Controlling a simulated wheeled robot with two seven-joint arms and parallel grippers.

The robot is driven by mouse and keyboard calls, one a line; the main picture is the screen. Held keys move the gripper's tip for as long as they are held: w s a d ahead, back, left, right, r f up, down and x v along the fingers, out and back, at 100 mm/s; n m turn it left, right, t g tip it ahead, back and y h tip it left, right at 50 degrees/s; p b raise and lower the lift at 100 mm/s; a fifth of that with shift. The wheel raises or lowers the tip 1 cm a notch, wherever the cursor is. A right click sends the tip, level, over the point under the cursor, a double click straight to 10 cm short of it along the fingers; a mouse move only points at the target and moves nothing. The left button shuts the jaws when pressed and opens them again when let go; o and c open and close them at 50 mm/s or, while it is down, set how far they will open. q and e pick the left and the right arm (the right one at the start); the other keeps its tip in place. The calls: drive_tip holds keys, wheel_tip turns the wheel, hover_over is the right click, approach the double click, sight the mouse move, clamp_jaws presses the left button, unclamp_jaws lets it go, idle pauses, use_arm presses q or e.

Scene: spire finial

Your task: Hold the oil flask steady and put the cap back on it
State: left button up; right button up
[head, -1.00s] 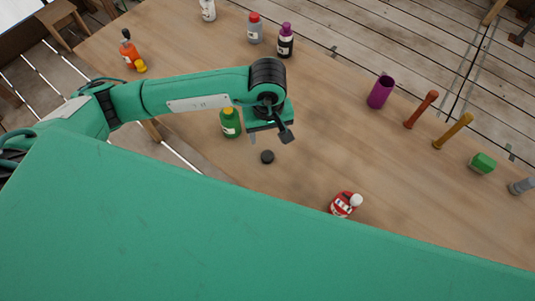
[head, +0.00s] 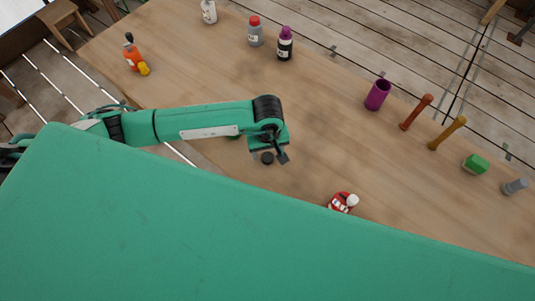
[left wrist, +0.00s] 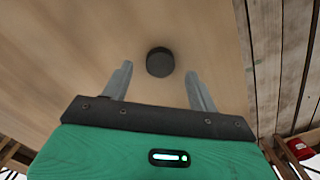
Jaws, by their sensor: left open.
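A small dark round cap (head: 267,158) lies on the wooden table. It also shows in the left wrist view (left wrist: 160,62), between and just beyond the fingertips. My left gripper (left wrist: 159,72) is open and empty above the table, with a finger on either side of the cap's line and no visible contact. In the head view my left gripper (head: 270,155) is right at the cap. My right gripper is not in view.
A red bottle with a white top (head: 342,202) stands near the front. An orange bottle (head: 133,58), a grey one with red cap (head: 255,35) and a dark one with purple cap (head: 285,47) stand farther back. A purple cup (head: 377,95) is at right. The middle is clear.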

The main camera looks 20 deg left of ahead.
sight(267, 156)
use_arm(q)
wheel_tip(267, 156, down, 2)
drive_tip(key=shift+f, duration=0.45)
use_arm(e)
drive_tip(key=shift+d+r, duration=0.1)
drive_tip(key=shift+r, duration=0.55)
use_arm(q)
drive_tip(key=c, duration=1)
drive_tip(key=shift+r, duration=0.1)
drive_tip(key=shift+c, duration=0.2)
wheel_tip(267, 156, up, 20)
drive_tip(key=b, duration=0.4)
drive_tip(key=shift+b, duration=0.35)
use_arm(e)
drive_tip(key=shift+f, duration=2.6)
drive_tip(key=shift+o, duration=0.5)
